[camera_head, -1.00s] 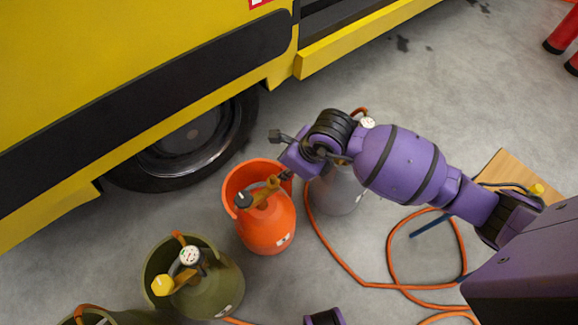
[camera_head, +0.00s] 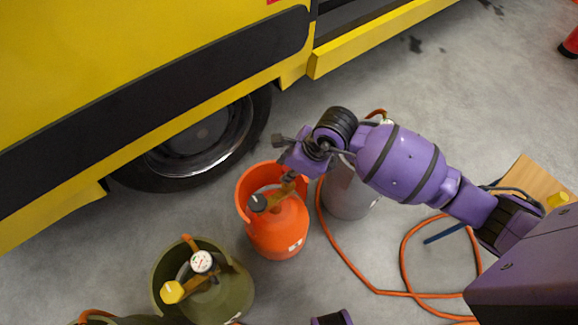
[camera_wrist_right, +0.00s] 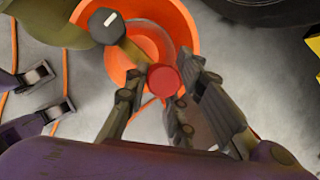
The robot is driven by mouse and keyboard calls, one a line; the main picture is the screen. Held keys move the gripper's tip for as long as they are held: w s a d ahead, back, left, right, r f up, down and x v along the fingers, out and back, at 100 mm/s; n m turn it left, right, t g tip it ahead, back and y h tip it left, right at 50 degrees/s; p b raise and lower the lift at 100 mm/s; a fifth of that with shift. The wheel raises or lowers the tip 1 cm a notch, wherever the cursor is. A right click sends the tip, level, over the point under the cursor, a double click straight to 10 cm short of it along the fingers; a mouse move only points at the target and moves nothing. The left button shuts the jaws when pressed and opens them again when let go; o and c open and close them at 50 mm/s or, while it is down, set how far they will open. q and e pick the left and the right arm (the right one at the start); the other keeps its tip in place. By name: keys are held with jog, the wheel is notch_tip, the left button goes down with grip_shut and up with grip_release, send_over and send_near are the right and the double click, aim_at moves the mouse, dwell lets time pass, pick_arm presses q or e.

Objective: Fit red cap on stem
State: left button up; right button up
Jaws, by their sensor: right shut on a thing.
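The red cap (camera_wrist_right: 163,80) sits between the fingers of my right gripper (camera_wrist_right: 158,105), which is shut on it. The cap is over the end of a brass valve arm (camera_wrist_right: 134,50) on the orange cylinder (camera_head: 278,232). The stem is hidden, so I cannot tell whether the cap touches it. A dark knob (camera_wrist_right: 106,26) with a white mark is at the valve's other end. My left gripper (camera_wrist_right: 62,92) is open and empty at the left of the right wrist view.
An olive cylinder (camera_head: 225,293) with a gauge and yellow knob stands front left. A grey cylinder (camera_head: 350,195) stands close behind my right wrist. An orange hose (camera_head: 345,262) loops on the floor. A wooden board (camera_head: 527,180) lies right, and a yellow vehicle (camera_head: 200,50) stands behind.

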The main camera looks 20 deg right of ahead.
jog(key=shift+f, duration=0.25)
pick_arm(q)
jog(key=shift+w+r, duration=0.15)
jog(key=shift+w, duration=0.85)
jog(key=shift+s, duration=0.2)
pick_arm(e)
jog(key=shift+f, duration=0.2)
pick_arm(q)
jog(key=shift+s+f, duration=0.3)
jog(key=shift+r, duration=0.1)
jog(key=shift+w+r, duration=0.2)
jog(key=shift+s+f, duration=0.1)
jog(key=shift+f, duration=0.05)
pick_arm(e)
jog(key=shift+f, duration=0.25)
